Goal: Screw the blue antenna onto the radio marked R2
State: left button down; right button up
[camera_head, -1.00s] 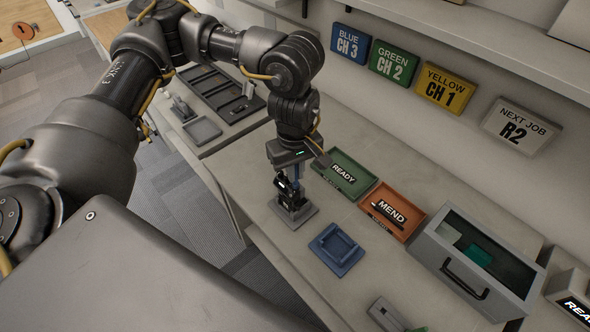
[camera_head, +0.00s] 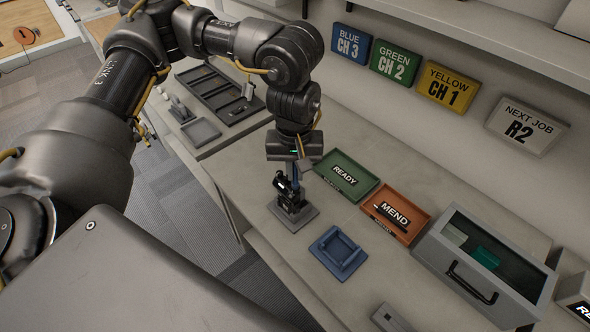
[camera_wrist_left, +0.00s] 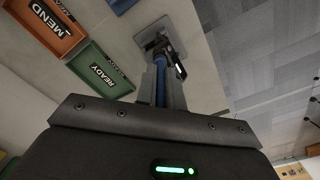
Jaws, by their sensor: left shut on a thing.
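My left gripper (camera_head: 294,172) points down over a grey stand (camera_head: 305,217) on the bench and is shut on the blue antenna (camera_head: 296,174). The antenna also shows in the left wrist view (camera_wrist_left: 160,82), upright between the fingers. Directly below it, a small black radio (camera_head: 287,192) stands in the grey stand; it also shows in the left wrist view (camera_wrist_left: 173,54). The antenna's lower end meets or nearly meets the radio's top; I cannot tell whether it is threaded. No R2 mark is readable on this radio. My right gripper is out of view.
A green READY tray (camera_head: 360,186), an orange MEND tray (camera_head: 411,238) and a blue holder (camera_head: 338,252) lie close by. A grey, glass-topped drawer box (camera_head: 480,300) stands at right. The wall sign (camera_head: 525,125) reads NEXT JOB R2. A dark slotted tray (camera_head: 222,92) lies behind.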

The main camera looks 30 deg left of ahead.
pick_arm(q)
jog(key=c, duration=1.8)
grip_release()
jog(key=shift+m, duration=0.3)
jog(key=shift+c, duration=0.2)
jog(key=o, duration=0.4)
notch_tip(320, 180, up, 11)
jog(key=shift+f+b, duration=0.1)
jog(key=shift+b, duration=0.55)
jog(key=shift+a, duration=0.1)
